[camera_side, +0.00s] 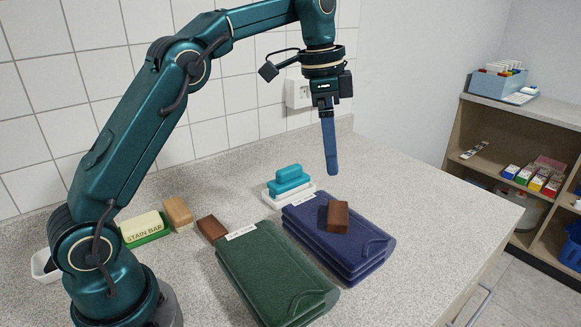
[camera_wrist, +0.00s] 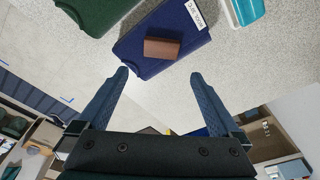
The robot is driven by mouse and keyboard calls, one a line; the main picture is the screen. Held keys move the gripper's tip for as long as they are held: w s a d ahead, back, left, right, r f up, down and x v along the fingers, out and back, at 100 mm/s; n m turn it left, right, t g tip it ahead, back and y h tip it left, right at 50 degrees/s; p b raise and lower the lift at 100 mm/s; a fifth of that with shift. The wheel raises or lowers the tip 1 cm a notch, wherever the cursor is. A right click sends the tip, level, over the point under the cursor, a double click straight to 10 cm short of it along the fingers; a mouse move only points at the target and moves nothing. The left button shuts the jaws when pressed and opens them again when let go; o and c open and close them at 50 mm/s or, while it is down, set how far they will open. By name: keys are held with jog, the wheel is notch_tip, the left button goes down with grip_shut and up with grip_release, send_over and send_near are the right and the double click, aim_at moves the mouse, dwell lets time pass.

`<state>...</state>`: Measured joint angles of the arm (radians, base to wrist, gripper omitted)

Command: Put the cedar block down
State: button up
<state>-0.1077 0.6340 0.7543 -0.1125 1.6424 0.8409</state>
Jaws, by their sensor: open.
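A reddish-brown wooden block (camera_side: 338,216), which looks like the cedar block, lies on top of the navy folded stack (camera_side: 360,251). In the wrist view the block (camera_wrist: 162,48) lies on the navy cloth (camera_wrist: 185,25), beyond my fingertips and between their lines. In the wrist view my gripper (camera_wrist: 159,73) is open, with nothing between the fingers. A second reddish-brown block (camera_side: 211,229) lies on the counter by the green folded stack (camera_side: 270,268).
A lighter wooden block (camera_side: 178,212) and a stain bar (camera_side: 144,228) in a green holder sit at left. A teal brush (camera_side: 289,180) on a white tray is behind the navy stack. The counter (camera_side: 440,200) is clear at right; shelves (camera_side: 520,165) stand beyond its edge.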

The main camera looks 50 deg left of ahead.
jog(key=s+d+r+n+t, duration=0.1)
jog(key=s+n, duration=0.2)
jog(key=s, duration=0.3)
jog(key=s+r+n+t, duration=0.1)
jog(key=s+r+n, duration=0.1)
jog(key=s, duration=0.3)
jog(key=s+f+n+t+y, duration=0.1)
jog(key=s+f+n+t, duration=0.1)
jog(key=s+f, duration=0.4)
jog(key=s+n, duration=0.1)
jog(key=s, duration=0.2)
jog(key=shift+s+d+f+n, duration=0.25)
jog(key=shift+s+f+n, duration=0.05)
jog(key=shift+s+f, duration=0.1)
